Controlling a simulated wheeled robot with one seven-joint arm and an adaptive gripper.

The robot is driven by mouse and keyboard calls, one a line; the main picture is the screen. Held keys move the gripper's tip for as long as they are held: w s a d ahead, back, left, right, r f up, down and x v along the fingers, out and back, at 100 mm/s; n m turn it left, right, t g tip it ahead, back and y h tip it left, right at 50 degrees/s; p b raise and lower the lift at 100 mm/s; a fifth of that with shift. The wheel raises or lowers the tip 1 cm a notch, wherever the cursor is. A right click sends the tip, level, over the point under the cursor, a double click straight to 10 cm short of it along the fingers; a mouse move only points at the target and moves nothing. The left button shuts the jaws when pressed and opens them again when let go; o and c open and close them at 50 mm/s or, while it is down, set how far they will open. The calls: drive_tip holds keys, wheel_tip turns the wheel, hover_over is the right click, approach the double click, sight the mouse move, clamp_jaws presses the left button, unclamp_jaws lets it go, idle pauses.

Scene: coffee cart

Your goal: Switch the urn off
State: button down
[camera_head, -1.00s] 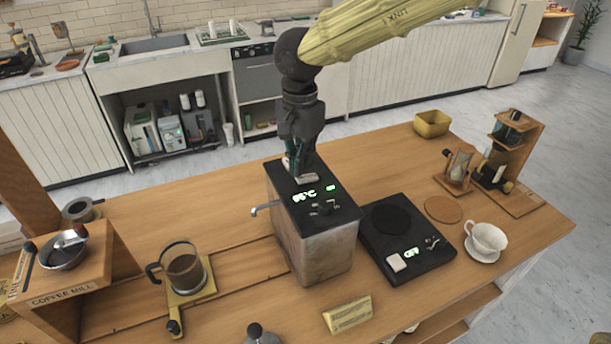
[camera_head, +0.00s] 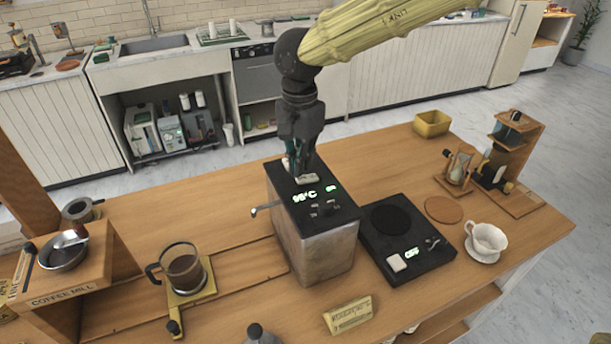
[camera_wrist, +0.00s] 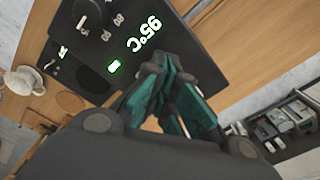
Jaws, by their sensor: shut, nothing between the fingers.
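The urn (camera_head: 318,252) is a box with metal sides and a black top, standing mid-counter with a tap on its left. Its top shows a lit 95°C readout and a small green lit label that looks like ON; both also show in the wrist view on the urn's top (camera_wrist: 125,20). A pale switch (camera_head: 308,180) lies near the back edge of the top. My gripper (camera_head: 303,173) points down over it, shut and empty, with its fingertips at or just above the switch. In the wrist view my gripper (camera_wrist: 154,63) hides the switch; contact cannot be told.
A black hot plate (camera_head: 375,243) with a white switch and a green OFF label stands right of the urn. A cup on a saucer (camera_head: 483,258) is further right. A glass coffee pot (camera_head: 184,268) stands left. The counter behind the urn is mostly clear.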

sight(300, 178)
drive_tip(key=shift+f, duration=1.25)
idle(1.2)
drive_tip(key=shift+r, duration=0.1)
wheel_tip(300, 178, up, 7)
drive_tip(key=p, duration=0.9)
idle(0.3)
idle(0.5)
